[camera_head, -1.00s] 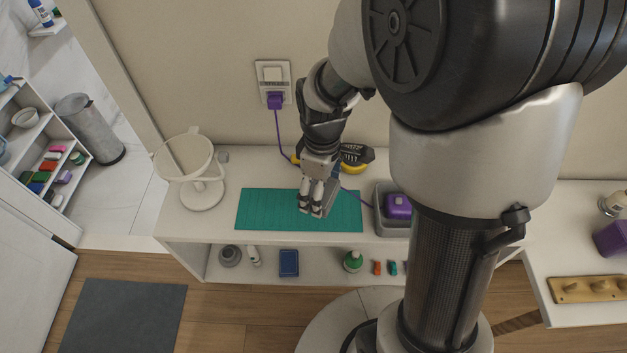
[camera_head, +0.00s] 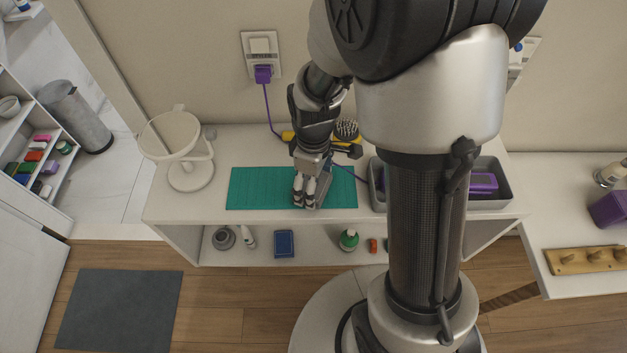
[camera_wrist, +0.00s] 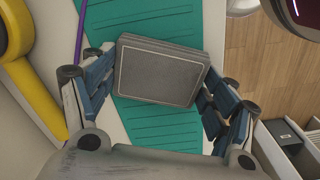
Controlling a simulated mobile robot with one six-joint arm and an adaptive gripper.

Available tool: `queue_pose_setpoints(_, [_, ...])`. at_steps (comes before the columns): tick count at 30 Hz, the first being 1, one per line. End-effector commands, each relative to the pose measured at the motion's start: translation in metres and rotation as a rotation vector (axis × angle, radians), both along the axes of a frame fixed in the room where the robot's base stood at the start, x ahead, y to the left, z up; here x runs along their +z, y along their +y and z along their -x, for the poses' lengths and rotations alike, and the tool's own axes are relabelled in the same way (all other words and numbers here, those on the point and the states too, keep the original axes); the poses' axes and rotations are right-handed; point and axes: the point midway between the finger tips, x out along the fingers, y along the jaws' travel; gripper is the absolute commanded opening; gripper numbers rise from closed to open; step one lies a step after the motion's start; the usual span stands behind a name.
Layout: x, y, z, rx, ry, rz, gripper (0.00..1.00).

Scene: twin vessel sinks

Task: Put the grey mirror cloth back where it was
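The grey mirror cloth (camera_wrist: 160,72) is a folded, flat block with a pale border line. In the wrist view it lies between the blue-grey fingers of my gripper (camera_wrist: 160,90), which touch or nearly touch its two short sides. In the head view my gripper (camera_head: 308,200) points down over the teal mat (camera_head: 255,188), right of its middle. The cloth (camera_head: 322,191) shows there partly, behind the fingers. It is at or just above the mat; I cannot tell whether it touches.
A round white mirror (camera_head: 170,136) stands left of the mat. A grey tray (camera_head: 500,192) with a purple item (camera_head: 483,183) is on the right, partly behind my arm. The mat's left part is clear.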

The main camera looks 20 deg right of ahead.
Motion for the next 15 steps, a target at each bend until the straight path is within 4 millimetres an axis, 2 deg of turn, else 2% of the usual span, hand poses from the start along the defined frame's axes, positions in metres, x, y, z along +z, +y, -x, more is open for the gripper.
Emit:
queue_pose_setpoints(8, [0.0001,0.0001,0.0002,0.0,0.0,0.0,0.97])
queue_pose_setpoints(15, [0.0001,0.0,0.0001,0.0,0.0,0.0,0.98])
